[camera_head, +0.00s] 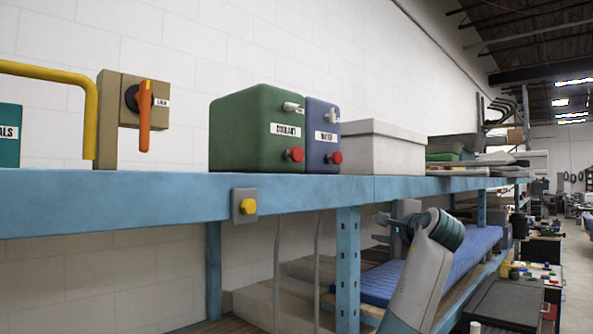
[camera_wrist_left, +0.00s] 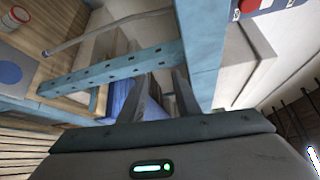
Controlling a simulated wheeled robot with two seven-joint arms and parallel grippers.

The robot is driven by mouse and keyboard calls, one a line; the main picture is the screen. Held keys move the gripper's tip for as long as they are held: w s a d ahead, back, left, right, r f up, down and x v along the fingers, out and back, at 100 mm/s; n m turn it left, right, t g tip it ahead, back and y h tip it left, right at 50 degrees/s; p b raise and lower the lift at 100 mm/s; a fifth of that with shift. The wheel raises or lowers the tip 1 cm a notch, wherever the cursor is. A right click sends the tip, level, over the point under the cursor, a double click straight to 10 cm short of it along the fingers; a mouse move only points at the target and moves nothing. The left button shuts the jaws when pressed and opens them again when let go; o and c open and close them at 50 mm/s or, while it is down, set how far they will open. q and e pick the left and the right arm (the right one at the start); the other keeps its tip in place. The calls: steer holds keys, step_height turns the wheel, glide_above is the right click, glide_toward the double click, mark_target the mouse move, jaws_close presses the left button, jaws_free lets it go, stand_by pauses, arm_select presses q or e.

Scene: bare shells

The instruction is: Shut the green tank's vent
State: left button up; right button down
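The green tank (camera_head: 252,130), labelled COOLANT, stands on the blue shelf beside a blue tank (camera_head: 321,135) labelled WATER. Its front has a small grey lever (camera_head: 292,107) near the top, lying roughly sideways, and a red knob (camera_head: 295,154) low down. Which fitting is the vent is not marked. The blue tank's grey lever (camera_head: 332,117) points up. My left gripper (camera_head: 383,220) is below the shelf edge, right of and lower than the tanks, touching neither. In the left wrist view its fingers (camera_wrist_left: 163,78) are apart with nothing between them. My right gripper is not in view.
The blue shelf edge (camera_head: 110,203) and post (camera_head: 347,270) are close to my left gripper. A grey box (camera_head: 381,148) stands right of the tanks. Left are an orange-handled switch (camera_head: 145,115) and a yellow rail (camera_head: 90,110). A yellow button (camera_head: 248,206) is on the shelf edge.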

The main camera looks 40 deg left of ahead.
arm_select(q)
steer(key=s+a+r+n+g+y+p, duration=0.1)
steer(key=s+r+n, duration=0.1)
steer(key=s+r, duration=0.9)
steer(key=s+r+n+g+y+p, duration=0.1)
steer(key=s+r+n+y, duration=0.1)
steer(key=s+r, duration=0.9)
step_height(320, 180, up, 9)
steer(key=shift+s+a+f+p, duration=0.1)
steer(key=shift+s+a+p, duration=0.05)
steer(key=shift+a+p, duration=0.2)
steer(key=shift+s, duration=0.15)
